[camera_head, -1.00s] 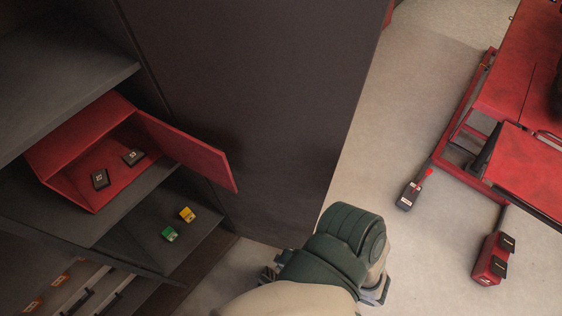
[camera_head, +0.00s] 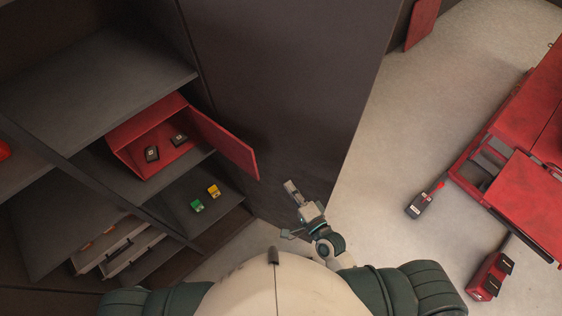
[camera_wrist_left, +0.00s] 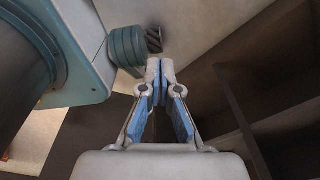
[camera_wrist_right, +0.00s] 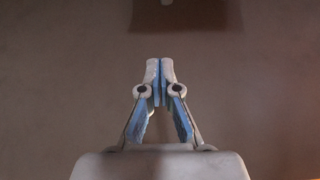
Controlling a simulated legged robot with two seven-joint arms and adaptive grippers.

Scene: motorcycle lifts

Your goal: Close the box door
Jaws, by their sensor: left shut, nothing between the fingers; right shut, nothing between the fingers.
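A red box (camera_head: 151,114) sits on a shelf of the dark cabinet at the left in the head view. Its red door (camera_head: 228,146) stands open, swung out to the right past the shelf edge. Two small black items (camera_head: 152,154) lie inside the box. My right gripper (camera_head: 289,185) is below and to the right of the door, apart from it. It is shut and empty in the right wrist view (camera_wrist_right: 160,70). My left gripper (camera_wrist_left: 160,70) is shut and empty in the left wrist view, and I cannot make it out in the head view.
A green block (camera_head: 197,206) and a yellow block (camera_head: 214,191) lie on the shelf below the box. A dark cabinet panel (camera_head: 285,80) rises behind the door. Red lifts (camera_head: 530,195) and a black handheld device (camera_head: 420,204) are at the right. Pale floor (camera_head: 400,140) lies between.

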